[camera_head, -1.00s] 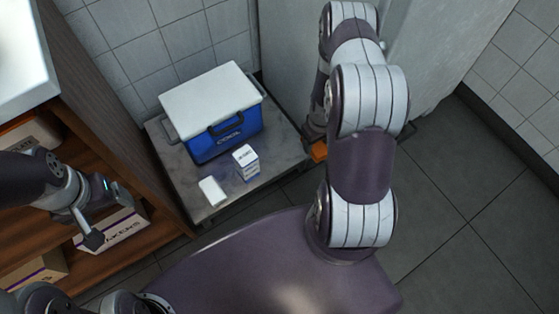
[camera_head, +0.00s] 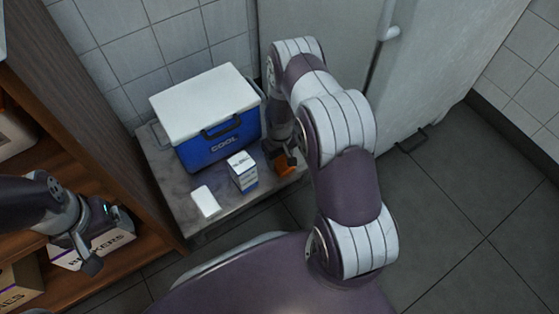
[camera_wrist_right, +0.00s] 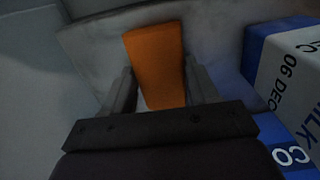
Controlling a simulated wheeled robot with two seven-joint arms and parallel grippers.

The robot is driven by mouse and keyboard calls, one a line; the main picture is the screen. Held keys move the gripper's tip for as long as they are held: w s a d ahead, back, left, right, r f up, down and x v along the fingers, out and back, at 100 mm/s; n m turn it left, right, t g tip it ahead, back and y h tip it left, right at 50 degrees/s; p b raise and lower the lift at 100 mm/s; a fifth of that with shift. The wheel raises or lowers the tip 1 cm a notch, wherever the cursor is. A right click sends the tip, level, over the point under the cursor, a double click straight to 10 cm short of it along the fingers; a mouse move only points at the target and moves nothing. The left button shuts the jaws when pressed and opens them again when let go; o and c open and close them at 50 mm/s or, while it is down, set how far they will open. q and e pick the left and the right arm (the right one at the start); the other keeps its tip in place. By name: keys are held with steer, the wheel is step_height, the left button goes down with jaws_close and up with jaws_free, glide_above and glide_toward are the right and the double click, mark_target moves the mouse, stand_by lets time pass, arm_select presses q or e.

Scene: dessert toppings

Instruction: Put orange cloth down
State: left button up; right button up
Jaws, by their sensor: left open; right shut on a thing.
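The orange cloth (camera_head: 285,168) shows at the right end of the low grey table (camera_head: 165,165), below my right gripper (camera_head: 283,158). In the right wrist view the cloth (camera_wrist_right: 155,62) is a flat orange strip between the two fingers of my right gripper (camera_wrist_right: 158,92), which is shut on it. The grey table top (camera_wrist_right: 210,35) lies behind the cloth there; I cannot tell whether the cloth touches it. My left gripper (camera_head: 95,240) is open and empty at the left, in front of the wooden shelf.
A blue cooler with a white lid (camera_head: 215,140) stands on the table. A milk carton (camera_head: 242,171) stands close left of my right gripper, with a small white item (camera_head: 206,201) beside it. Boxes (camera_head: 95,248) fill the wooden shelf (camera_head: 150,255). A fridge (camera_head: 420,70) stands behind.

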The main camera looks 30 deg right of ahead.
steer(key=shift+r, duration=0.15)
steer(key=shift+f, duration=0.2)
steer(key=o, duration=1)
steer(key=shift+o, duration=0.2)
steer(key=shift+r, duration=0.15)
step_height(320, 180, up, 12)
steer(key=p, duration=0.7)
step_height(320, 180, up, 8)
glide_above(279, 159)
steer(key=a, duration=0.2)
steer(key=s+a+r, duration=0.3)
steer(key=s+r, duration=0.4)
steer(key=s+a+r+t, duration=0.1)
steer(key=s+a+r, duration=0.2)
steer(key=s+r, duration=0.3)
step_height(279, 159, up, 2)
steer(key=shift+s+r+m, duration=0.1)
steer(key=shift+s+m, duration=0.2)
steer(key=shift+s, duration=0.1)
